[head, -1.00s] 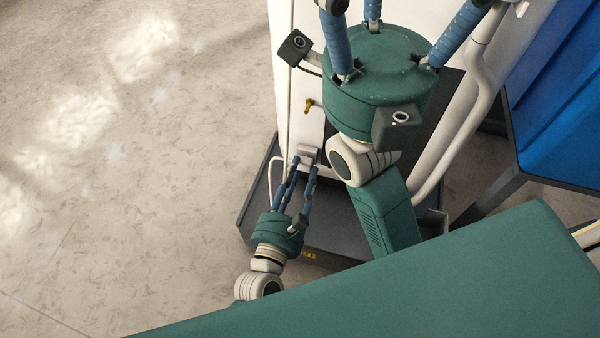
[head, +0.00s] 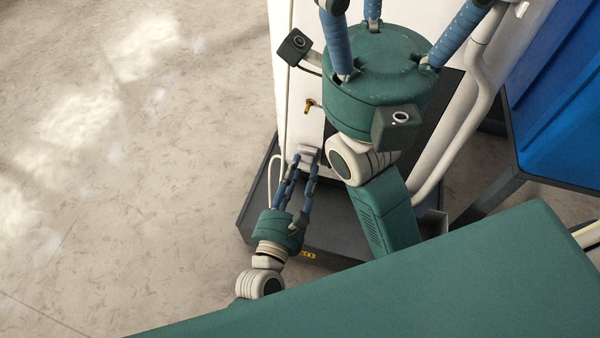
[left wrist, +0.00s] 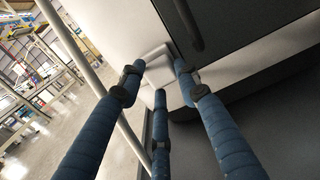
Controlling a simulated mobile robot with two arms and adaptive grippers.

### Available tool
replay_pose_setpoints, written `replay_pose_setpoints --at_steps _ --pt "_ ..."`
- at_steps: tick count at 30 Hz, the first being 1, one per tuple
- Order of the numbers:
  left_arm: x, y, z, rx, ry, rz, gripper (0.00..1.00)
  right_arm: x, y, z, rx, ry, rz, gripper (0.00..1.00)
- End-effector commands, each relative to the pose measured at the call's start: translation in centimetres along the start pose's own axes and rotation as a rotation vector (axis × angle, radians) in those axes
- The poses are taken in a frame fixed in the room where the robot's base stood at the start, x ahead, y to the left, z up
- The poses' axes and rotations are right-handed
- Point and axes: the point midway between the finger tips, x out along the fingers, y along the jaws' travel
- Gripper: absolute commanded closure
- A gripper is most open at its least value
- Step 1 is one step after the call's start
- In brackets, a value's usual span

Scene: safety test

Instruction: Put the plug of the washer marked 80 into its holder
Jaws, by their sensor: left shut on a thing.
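My left gripper (head: 304,167) is low at the left end of the white washer (head: 285,75). Its three blue fingers are shut around a small light grey block, which I take to be the plug (head: 308,153). In the left wrist view the fingertips (left wrist: 159,78) surround the light grey plug (left wrist: 157,62) against the white housing. I cannot tell the plug from its holder, nor whether it is seated. No number 80 is readable. My right gripper (head: 385,45) is large in the foreground, its fingers spread at their bases; their tips are outside the frame.
A brass tap (head: 309,106) sticks out above the plug. A dark base (head: 255,205) with a yellow label lies under the washer. A thin white tube (head: 274,180) loops beside the fingers. A blue bin (head: 560,100) stands right. The floor (head: 110,180) at left is clear.

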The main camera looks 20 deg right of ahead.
Motion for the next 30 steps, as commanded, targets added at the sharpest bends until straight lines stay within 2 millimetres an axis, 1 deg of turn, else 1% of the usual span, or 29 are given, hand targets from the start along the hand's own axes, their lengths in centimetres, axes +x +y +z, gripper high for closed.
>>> replay_pose_setpoints --at_steps 3,4,6,7,15,17,19,23,30 --pt "0.3 0.0 0.1 0.0 -0.002 0.001 0.97 -0.1 0.0 0.1 0.0 -0.002 -0.002 0.38" --pt "0.3 0.0 0.1 0.001 -0.001 0.0 0.61 0.0 0.0 0.1 0.0 -0.002 -0.002 0.38" --pt "0.2 0.0 0.1 0.001 -0.001 0.0 0.47 0.0 -0.1 0.1 0.0 -0.002 -0.003 0.38" --pt "0.2 0.0 0.1 0.001 -0.001 0.0 0.45 0.0 -0.1 0.0 0.0 -0.002 -0.004 0.38" --pt "0.1 0.0 0.0 0.001 0.0 0.0 0.45 0.2 0.0 -0.1 -0.002 0.008 -0.004 0.38" --pt "-0.1 0.0 -0.1 0.001 0.001 0.0 0.45 0.2 0.0 -0.1 -0.002 0.008 -0.003 0.38" --pt "-0.8 0.0 -0.1 0.002 0.001 0.0 0.45 0.2 0.0 -0.1 -0.002 0.007 -0.003 0.38" --pt "-3.0 0.0 -0.1 0.0 0.003 -0.001 0.45 0.1 0.0 -0.1 -0.001 0.006 -0.003 0.38" --pt "-8.2 0.0 -0.1 0.002 0.002 -0.001 0.45 0.1 0.0 -0.1 -0.001 0.004 -0.003 0.38"
